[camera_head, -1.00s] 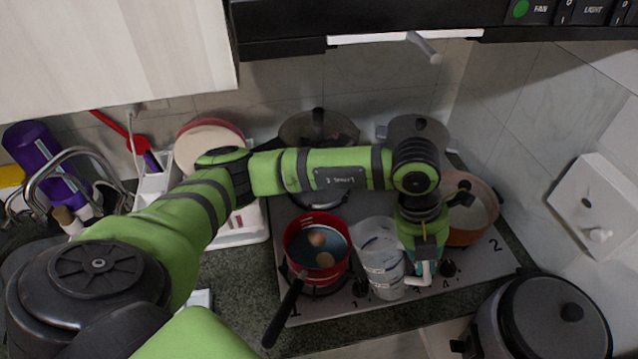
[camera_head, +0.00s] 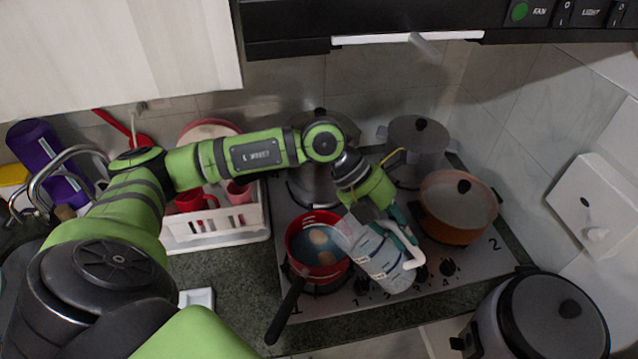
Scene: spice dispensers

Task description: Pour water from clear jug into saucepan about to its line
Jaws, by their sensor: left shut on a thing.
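The red saucepan (camera_head: 318,273) with a long black handle sits on the front left of the stove, its handle toward the front. Liquid and some round brown things show inside it. The clear jug (camera_head: 381,262) with a white handle is just right of the saucepan, tilted with its top toward the saucepan. My left gripper (camera_head: 402,245) is shut on the jug at its handle side; the fingertips are partly hidden. The jug's top is close to the saucepan's right rim; I cannot tell whether water is flowing. My right gripper is not in view.
A brown lidded pot (camera_head: 455,215) stands right of the jug, a grey pot (camera_head: 416,160) behind it. A white rack (camera_head: 220,228) with red cups is left of the stove. A rice cooker (camera_head: 545,318) is at front right. The range hood (camera_head: 400,22) hangs above.

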